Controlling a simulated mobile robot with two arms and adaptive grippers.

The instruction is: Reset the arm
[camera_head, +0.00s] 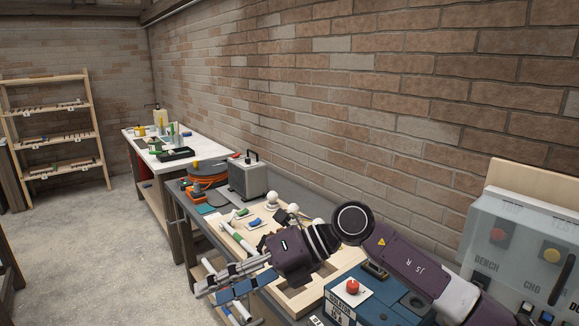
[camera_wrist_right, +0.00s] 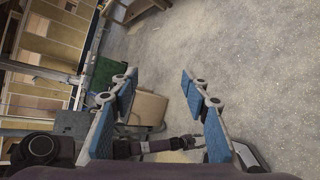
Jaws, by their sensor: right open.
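My right arm (camera_head: 412,262) reaches in from the lower right in the head view. My right gripper (camera_head: 222,290) is over the front edge of the grey workbench, pointing left. In the right wrist view the right gripper (camera_wrist_right: 160,100) has its blue-padded fingers wide apart, with nothing between them but the view of the floor and some furniture. A dark gripper-like part of mine (camera_wrist_right: 185,143) shows low in that view; whether it is my left gripper I cannot tell. My left gripper does not show in the head view.
The grey workbench (camera_head: 196,222) holds a metal box (camera_head: 248,178), an orange cable reel (camera_head: 207,172), a wooden board (camera_head: 232,218) and a blue box with a red button (camera_head: 352,287). A control panel (camera_head: 520,245) stands at right. The floor (camera_head: 95,245) at left is clear.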

